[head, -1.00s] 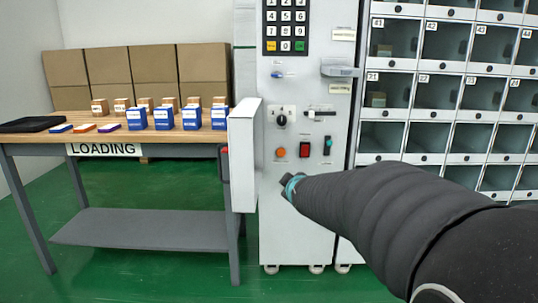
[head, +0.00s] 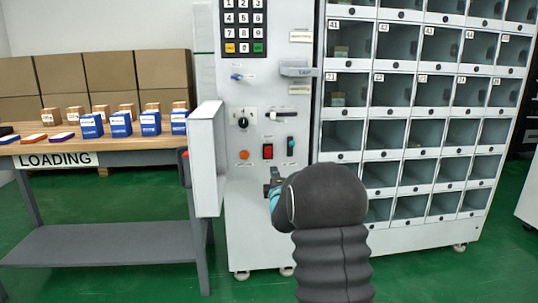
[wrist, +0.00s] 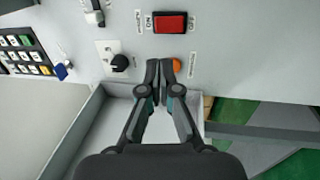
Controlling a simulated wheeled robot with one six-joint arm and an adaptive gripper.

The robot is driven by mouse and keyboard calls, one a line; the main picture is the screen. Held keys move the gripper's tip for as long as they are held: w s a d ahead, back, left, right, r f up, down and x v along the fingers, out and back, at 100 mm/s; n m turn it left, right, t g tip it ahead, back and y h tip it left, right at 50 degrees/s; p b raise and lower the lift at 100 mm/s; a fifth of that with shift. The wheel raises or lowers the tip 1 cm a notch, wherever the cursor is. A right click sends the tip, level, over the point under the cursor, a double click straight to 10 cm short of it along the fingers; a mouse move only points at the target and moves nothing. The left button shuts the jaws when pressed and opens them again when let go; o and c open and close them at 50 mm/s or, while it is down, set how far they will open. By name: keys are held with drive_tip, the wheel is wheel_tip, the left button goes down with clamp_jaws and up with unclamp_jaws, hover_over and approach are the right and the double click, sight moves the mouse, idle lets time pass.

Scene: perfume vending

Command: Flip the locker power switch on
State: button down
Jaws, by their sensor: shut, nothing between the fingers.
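The red rocker switch (head: 267,151) sits in a dark frame on the front of the grey control cabinet (head: 255,205). It also shows at the top of the wrist view (wrist: 170,22), with small printed labels around it. My gripper (head: 273,184) is just below the switch in the head view, partly hidden by my dark arm. In the wrist view my gripper (wrist: 162,68) has its two fingers together with nothing between them. Its tips are apart from the switch in that picture and overlap the edge of the orange button (wrist: 177,64).
An open tray or door (head: 206,160) juts out at left, beside the loading table (head: 90,160). Lockers (head: 420,130) stand at right. Green floor is clear in front.

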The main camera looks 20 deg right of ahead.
sight(268, 149)
drive_tip(key=shift+w, duration=0.1)
drive_tip(key=p+x, duration=0.2)
drive_tip(key=x, duration=1.1)
drive_tip(key=shift+w, duration=0.4)
